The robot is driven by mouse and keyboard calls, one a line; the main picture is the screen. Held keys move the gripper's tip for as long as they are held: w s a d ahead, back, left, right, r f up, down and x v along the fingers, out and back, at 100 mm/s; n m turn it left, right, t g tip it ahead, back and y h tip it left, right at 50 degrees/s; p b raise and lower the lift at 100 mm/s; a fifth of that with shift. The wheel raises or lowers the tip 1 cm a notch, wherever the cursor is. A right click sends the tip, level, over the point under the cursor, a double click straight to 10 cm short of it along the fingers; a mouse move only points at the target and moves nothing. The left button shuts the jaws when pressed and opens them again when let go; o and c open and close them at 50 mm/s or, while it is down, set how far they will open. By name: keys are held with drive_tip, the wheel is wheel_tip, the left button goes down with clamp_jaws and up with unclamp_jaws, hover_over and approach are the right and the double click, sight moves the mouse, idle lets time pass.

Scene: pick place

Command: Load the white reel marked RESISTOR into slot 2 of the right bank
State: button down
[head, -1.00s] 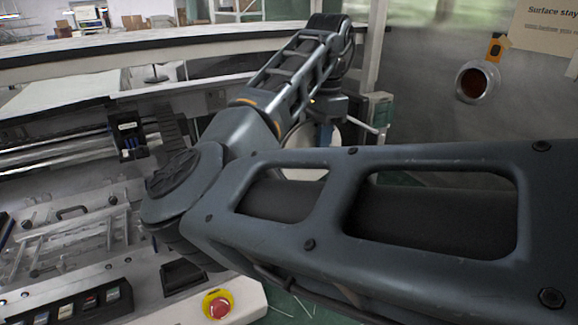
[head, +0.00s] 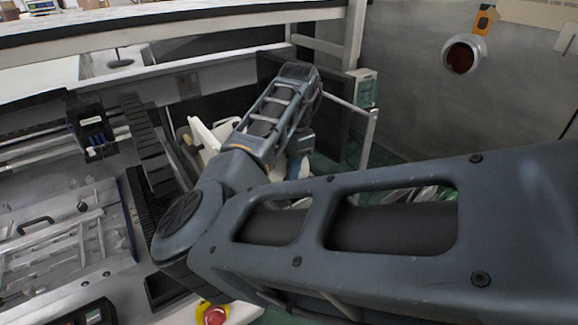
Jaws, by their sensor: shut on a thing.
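My arm crosses the head view from the lower right to the middle, and its far end points down behind its own links. My gripper is hidden there, so I cannot see its jaws or anything in them. A pale cream object (head: 207,136) with a white upright piece shows just left of my forearm; I cannot tell whether it is the white reel or part of a machine. No RESISTOR marking, slot number or right bank can be read in this view.
A machine bed (head: 50,235) with rails fills the left side. A red emergency button (head: 214,315) is at the bottom. A white beam (head: 170,15) crosses the top. A grey wall with a round pipe opening (head: 462,56) is at right. A white post (head: 371,140) stands behind my arm.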

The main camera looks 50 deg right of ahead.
drive_tip(key=shift+f, duration=1.35)
drive_tip(key=shift+a+f, duration=0.1)
drive_tip(key=shift+f, duration=0.15)
drive_tip(key=shift+f+b, duration=0.75)
drive_tip(key=shift+f, duration=0.85)
drive_tip(key=shift+f+b, duration=1.15)
drive_tip(key=shift+f, duration=1.25)
drive_tip(key=c, duration=0.9)
unclamp_jaws()
drive_tip(key=shift+c, duration=0.2)
drive_tip(key=shift+o, duration=0.5)
